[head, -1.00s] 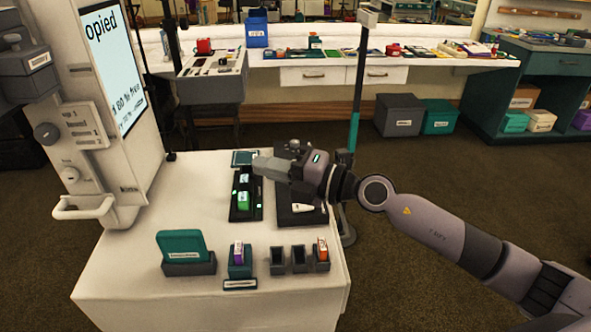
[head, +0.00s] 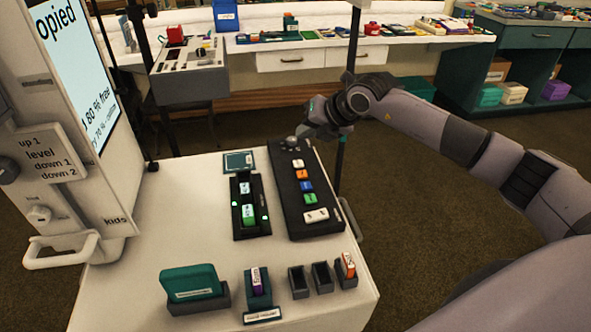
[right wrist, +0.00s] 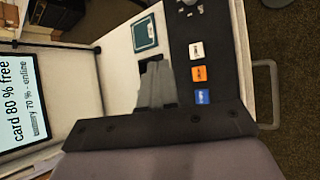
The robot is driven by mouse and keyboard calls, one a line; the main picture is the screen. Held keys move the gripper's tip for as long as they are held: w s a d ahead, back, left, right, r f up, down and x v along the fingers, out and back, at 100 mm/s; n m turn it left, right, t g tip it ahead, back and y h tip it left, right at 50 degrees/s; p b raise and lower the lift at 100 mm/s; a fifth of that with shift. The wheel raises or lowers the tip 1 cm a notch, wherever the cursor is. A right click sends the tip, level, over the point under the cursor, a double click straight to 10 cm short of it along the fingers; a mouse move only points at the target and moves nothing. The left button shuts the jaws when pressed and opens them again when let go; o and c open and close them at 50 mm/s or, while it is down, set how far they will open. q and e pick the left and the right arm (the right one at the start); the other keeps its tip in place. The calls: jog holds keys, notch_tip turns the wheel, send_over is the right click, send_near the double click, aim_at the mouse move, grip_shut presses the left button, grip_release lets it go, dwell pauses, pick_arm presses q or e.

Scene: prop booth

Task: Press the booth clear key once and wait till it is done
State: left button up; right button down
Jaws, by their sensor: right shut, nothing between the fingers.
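A dark key panel (head: 305,190) lies on the white cabinet top, with a white key (head: 298,163), an orange key (head: 302,174), a blue key (head: 306,186), a green key (head: 310,198) and a wide white key (head: 315,215). Their labels are too small to read, so I cannot tell which is the clear key. My right gripper (head: 305,130) is shut and empty, above the panel's far end. In the right wrist view its fingers (right wrist: 155,70) show left of the white, orange and blue keys, apart from them. My left gripper is out of view.
A black dock (head: 250,205) with lit green lamps stands left of the panel, below a teal pad (head: 238,162). Small holders and a teal box (head: 190,280) line the front. The screen (right wrist: 25,110) reads "card 80 % free". A pole rises behind the panel.

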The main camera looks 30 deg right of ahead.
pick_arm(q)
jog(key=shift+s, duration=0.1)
pick_arm(e)
jog(key=shift+s, duration=0.1)
jog(key=b, duration=0.6)
send_over(305, 175)
notch_tip(305, 175, down, 8)
jog(key=shift+f, duration=0.45)
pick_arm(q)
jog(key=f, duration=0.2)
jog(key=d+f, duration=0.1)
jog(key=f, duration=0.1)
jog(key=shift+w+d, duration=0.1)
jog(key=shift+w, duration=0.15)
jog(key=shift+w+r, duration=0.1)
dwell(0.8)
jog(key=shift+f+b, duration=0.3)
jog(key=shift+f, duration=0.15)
pick_arm(e)
jog(key=shift+f, duration=0.4)
